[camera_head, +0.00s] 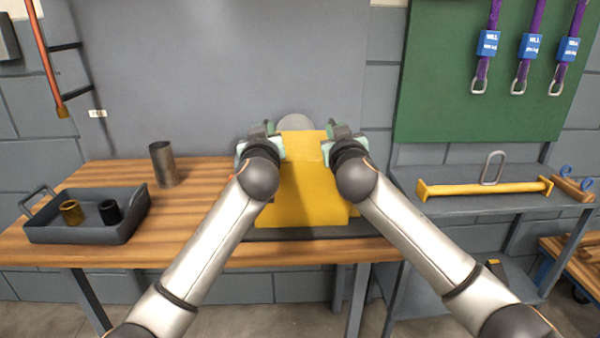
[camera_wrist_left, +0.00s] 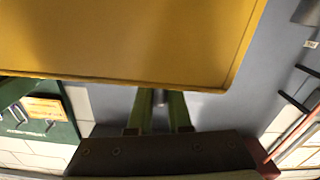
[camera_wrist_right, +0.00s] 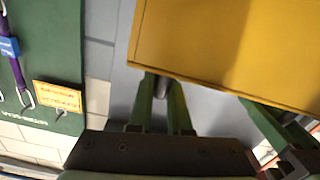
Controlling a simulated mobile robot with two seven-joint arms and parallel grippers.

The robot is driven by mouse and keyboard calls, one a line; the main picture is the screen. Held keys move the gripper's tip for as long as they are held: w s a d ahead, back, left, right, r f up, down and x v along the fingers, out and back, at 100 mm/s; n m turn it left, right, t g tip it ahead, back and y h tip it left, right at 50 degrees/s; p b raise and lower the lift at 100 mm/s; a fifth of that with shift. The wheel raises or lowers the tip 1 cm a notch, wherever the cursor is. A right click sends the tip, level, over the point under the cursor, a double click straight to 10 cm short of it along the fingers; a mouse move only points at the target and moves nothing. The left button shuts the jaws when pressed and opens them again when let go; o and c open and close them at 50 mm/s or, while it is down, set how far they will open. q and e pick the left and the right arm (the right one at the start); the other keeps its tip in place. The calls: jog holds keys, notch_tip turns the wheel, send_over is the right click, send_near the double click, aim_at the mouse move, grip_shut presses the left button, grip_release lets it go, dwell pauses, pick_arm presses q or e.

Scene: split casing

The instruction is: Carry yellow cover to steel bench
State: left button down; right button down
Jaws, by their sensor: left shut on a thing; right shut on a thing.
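The yellow cover (camera_head: 305,190) is a boxy yellow piece in the middle of the head view, between my two arms. My left gripper (camera_head: 262,138) and my right gripper (camera_head: 340,138) are shut on its upper left and right sides. The cover also fills the upper part of the left wrist view (camera_wrist_left: 120,40) and of the right wrist view (camera_wrist_right: 230,50). The fingertips are partly hidden by the cover and wrists. The grey steel bench (camera_head: 480,205) stands at the right. I cannot tell whether the cover touches anything below it.
A wooden bench (camera_head: 110,175) carries a dark tray (camera_head: 80,235) with two small cylinders and a metal cup (camera_head: 162,165). A yellow lifting beam (camera_head: 490,188) with a ring lies on the steel bench; its front strip is bare. A green board (camera_head: 480,110) with purple straps hangs above.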

pick_arm(q)
jog(key=shift+a, duration=0.1)
